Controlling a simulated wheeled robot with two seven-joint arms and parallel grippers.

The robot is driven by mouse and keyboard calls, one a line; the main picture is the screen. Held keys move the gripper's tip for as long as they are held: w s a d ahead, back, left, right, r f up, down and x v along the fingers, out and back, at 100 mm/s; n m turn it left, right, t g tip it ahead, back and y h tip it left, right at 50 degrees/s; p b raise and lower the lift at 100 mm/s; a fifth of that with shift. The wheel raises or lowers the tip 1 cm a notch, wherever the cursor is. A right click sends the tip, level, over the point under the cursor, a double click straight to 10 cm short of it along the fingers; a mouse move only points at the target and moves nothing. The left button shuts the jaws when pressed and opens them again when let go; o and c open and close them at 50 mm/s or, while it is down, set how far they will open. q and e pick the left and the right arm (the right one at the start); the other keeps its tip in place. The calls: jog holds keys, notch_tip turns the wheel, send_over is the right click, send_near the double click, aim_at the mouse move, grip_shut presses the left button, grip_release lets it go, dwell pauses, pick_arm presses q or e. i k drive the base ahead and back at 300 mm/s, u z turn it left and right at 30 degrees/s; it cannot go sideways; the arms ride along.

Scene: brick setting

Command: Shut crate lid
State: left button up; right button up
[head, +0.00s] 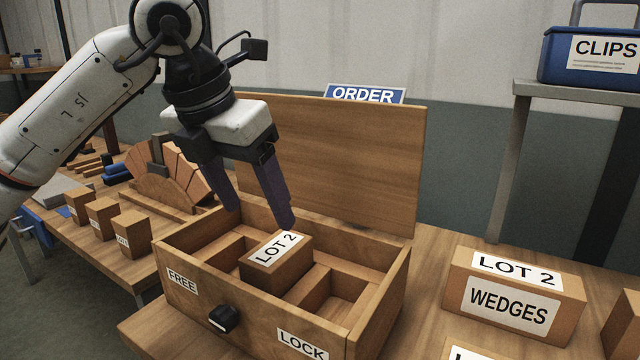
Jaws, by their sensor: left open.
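The wooden crate (250,311) stands on the table with its lid (345,150) raised upright at the back. A block labelled LOT 2 (277,257) sits inside among wooden dividers; some compartments look empty. The crate's front carries a black knob (223,319) between a FREE label (182,281) and a LOCK label (301,344). My left gripper (262,218) is open and empty, pointing down above the back left part of the crate, in front of the lid. I cannot tell whether its fingertips touch anything. My right gripper is not in view.
A LOT 2 WEDGES box (513,297) stands right of the crate, with other boxes near the picture's edge. A blue CLIPS bin (590,58) sits on a raised shelf. An ORDER sign (364,94) shows behind the lid. Small blocks (131,235) and a brick arch (173,178) are at left.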

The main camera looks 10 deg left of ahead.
aim_at(359, 162)
jog(key=k, duration=1)
